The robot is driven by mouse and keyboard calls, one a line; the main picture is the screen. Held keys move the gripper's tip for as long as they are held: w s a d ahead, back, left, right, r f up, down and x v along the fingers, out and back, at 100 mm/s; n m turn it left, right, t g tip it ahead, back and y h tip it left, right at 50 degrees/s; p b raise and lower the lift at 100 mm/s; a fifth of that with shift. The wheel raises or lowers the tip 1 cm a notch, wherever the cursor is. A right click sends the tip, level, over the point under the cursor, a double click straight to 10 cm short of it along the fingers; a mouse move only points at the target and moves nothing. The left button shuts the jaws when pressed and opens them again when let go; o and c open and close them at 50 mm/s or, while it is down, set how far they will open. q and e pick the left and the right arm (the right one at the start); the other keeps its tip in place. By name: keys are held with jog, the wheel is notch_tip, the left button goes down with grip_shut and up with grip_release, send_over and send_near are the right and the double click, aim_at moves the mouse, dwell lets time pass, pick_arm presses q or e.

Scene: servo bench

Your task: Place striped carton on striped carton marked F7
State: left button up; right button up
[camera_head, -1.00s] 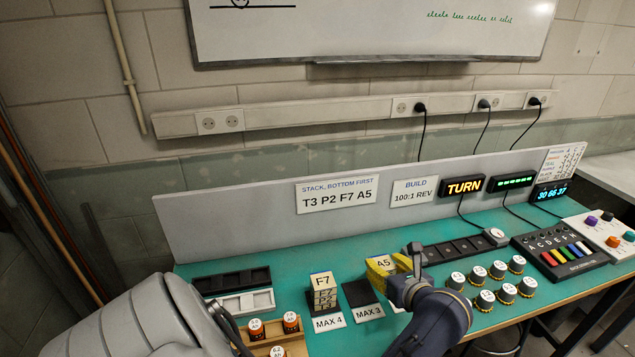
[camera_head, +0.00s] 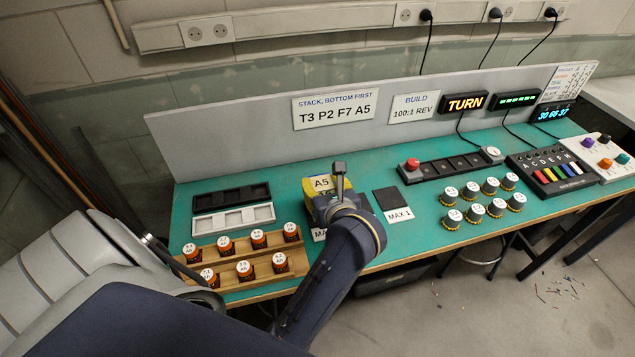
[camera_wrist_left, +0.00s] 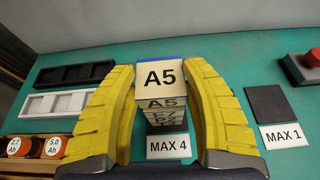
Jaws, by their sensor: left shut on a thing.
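My left gripper (camera_head: 326,192) is shut on the carton marked A5 (camera_head: 321,182). In the left wrist view the yellow fingers (camera_wrist_left: 160,70) stand on both sides of this carton, whose white top label (camera_wrist_left: 160,77) faces the camera. The carton marked F7 (camera_wrist_left: 166,115) shows directly below it, on top of a stack with further labels beneath. I cannot tell whether the A5 carton touches the F7 carton or hangs just above it. In the head view the gripper and arm hide the stack. My right gripper is in neither view.
A MAX 4 label (camera_wrist_left: 169,146) lies before the stack. A dark pad (camera_head: 388,199) with a MAX 1 label lies to the right. Black (camera_head: 231,198) and white (camera_head: 233,220) trays and a wooden rack (camera_head: 210,255) of orange-black cylinders are left. Bare green bench lies between.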

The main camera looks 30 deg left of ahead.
aim_at(325, 191)
pick_arm(q)
jog(key=shift+f, duration=0.55)
jog(key=shift+f, duration=0.1)
jog(key=o, duration=1.1)
jog(key=shift+o, duration=0.2)
jog(key=shift+v, duration=2.1)
jog(key=shift+w, duration=0.15)
